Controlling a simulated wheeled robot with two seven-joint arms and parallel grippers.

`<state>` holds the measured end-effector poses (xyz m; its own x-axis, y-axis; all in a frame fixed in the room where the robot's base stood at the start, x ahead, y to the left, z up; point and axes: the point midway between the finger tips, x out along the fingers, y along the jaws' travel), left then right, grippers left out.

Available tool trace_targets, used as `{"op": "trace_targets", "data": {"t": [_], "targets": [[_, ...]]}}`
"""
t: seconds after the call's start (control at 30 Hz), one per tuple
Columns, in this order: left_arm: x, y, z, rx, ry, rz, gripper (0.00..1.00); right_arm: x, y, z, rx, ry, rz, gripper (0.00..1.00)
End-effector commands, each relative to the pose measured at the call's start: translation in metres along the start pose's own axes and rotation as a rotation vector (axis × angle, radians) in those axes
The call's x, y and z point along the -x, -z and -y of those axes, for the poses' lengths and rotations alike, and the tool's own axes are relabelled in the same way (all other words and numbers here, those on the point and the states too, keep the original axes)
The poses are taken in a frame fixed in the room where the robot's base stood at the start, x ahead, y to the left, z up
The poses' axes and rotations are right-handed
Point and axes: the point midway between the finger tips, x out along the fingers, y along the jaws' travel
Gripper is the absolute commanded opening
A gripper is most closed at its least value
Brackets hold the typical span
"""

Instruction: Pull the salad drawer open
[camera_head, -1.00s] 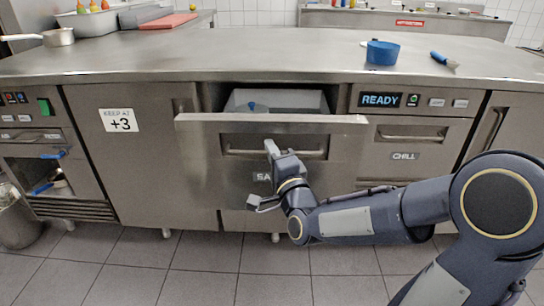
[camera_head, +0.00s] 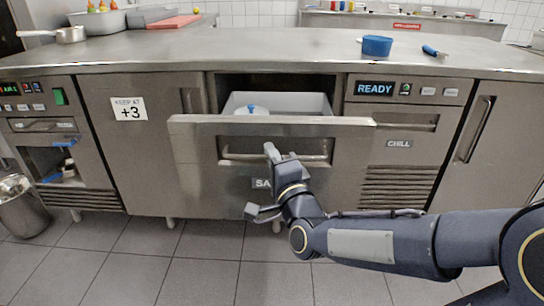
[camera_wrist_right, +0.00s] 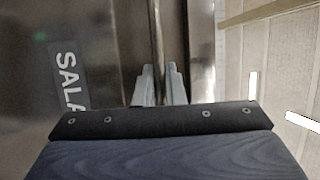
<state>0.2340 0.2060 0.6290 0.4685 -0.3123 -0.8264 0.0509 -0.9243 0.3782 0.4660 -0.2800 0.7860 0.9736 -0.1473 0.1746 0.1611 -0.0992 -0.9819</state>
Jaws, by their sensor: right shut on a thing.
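The salad drawer (camera_head: 200,150) stands partly open in the middle of the steel counter, its front panel pulled out from the counter face. A grey bin with a blue-knobbed white item (camera_head: 251,110) shows inside it. The drawer's bar handle (camera_head: 310,156) runs across a recess above a partly covered label. My right gripper (camera_head: 272,153) is shut on the handle. In the right wrist view the two fingers (camera_wrist_right: 160,85) close on either side of the bar, beside the label reading "SALA" (camera_wrist_right: 68,78). My left gripper is not in view.
A blue pot (camera_head: 377,46) and a blue-handled tool (camera_head: 433,51) lie on the counter top (camera_head: 240,50). The chill unit (camera_head: 400,143) is right of the drawer, a cupboard marked +3 (camera_head: 128,108) left. A bin (camera_head: 22,205) stands at the far left. The floor in front is clear.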

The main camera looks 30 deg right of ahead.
Motion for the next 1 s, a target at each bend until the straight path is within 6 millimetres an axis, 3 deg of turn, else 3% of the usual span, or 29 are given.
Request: {"op": "trace_targets", "data": {"t": [0.13,0.17,0.3,0.67,1.0], "targets": [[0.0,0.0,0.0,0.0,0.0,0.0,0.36,0.0,0.0,-0.001,0.0,-0.001,-0.001,0.0],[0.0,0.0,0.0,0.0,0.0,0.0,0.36,0.0,0.0,-0.001,0.0,-0.001,-0.001,0.12],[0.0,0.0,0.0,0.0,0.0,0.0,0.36,0.0,0.0,-0.001,0.0,-0.001,-0.001,0.31],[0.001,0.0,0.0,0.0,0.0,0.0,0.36,0.005,0.0,0.001,0.001,0.0,0.0,0.32],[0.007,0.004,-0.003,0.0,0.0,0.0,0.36,0.059,0.0,0.001,0.001,0.001,0.001,0.32]]}}
